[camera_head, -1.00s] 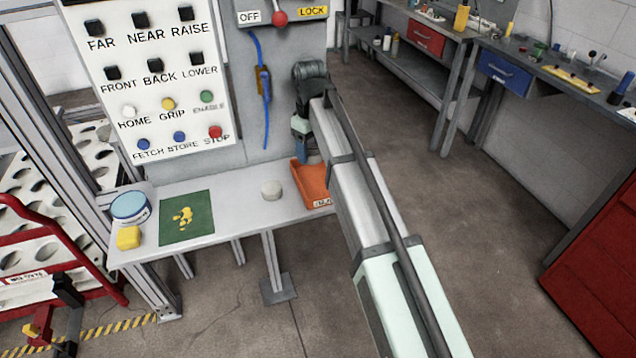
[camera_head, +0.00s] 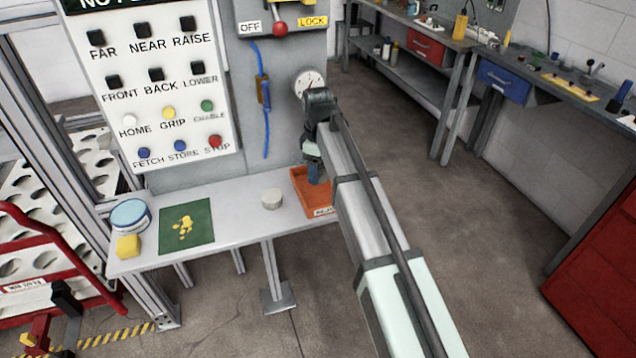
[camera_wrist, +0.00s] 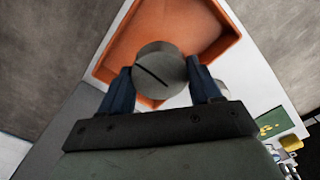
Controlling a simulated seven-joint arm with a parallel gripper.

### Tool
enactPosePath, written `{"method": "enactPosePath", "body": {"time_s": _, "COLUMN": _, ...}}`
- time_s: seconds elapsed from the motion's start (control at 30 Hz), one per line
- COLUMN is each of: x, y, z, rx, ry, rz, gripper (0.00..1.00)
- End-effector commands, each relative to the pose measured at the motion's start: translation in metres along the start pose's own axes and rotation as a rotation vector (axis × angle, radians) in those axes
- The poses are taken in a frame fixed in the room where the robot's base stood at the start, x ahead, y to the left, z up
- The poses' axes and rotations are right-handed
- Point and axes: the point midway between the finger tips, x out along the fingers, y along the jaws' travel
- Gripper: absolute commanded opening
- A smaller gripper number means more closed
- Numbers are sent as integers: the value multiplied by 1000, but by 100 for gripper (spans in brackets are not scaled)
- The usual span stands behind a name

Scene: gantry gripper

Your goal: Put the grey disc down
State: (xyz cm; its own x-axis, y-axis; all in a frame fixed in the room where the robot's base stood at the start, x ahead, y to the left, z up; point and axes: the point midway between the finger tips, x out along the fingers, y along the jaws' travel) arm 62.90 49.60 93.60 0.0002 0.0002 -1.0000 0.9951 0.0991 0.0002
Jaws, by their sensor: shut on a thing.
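A grey disc (camera_wrist: 158,70) with a dark slot across its face is held between the two blue fingers of my gripper (camera_wrist: 160,88) in the wrist view. The orange tray (camera_wrist: 122,50) lies behind and below the disc there; I cannot tell whether the disc touches it. In the head view my gripper (camera_head: 314,174) points down at the orange tray (camera_head: 301,203) on the right end of the bench. The held disc is hidden or too small to make out in that view.
A pale round block (camera_head: 272,199) stands on the bench (camera_head: 240,216) left of the tray. Farther left are a green mat (camera_head: 200,238) with yellow marks, a yellow block (camera_head: 128,246) and a blue-lidded tub (camera_head: 130,214). A button panel (camera_head: 160,95) rises behind.

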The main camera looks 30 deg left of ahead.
Motion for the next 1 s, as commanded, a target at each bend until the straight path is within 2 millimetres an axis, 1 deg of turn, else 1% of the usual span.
{"method": "enactPosePath", "body": {"time_s": 0.03, "x": 8, "y": -1, "z": 0, "rx": 0, "ry": -1, "rz": -2, "gripper": 26}}
{"method": "enactPosePath", "body": {"time_s": 0.27, "x": 23, "y": 0, "z": 0, "rx": 1, "ry": 0, "rz": 0, "gripper": 26}}
{"method": "enactPosePath", "body": {"time_s": 0.5, "x": 50, "y": 0, "z": 0, "rx": 1, "ry": 0, "rz": -1, "gripper": 26}}
{"method": "enactPosePath", "body": {"time_s": 0.9, "x": 54, "y": 0, "z": 0, "rx": 1, "ry": 0, "rz": 0, "gripper": 26}}
{"method": "enactPosePath", "body": {"time_s": 0.93, "x": 55, "y": 0, "z": 0, "rx": 1, "ry": 0, "rz": 0, "gripper": 64}}
{"method": "enactPosePath", "body": {"time_s": 1.0, "x": 54, "y": 0, "z": 0, "rx": 1, "ry": 0, "rz": 0, "gripper": 71}}
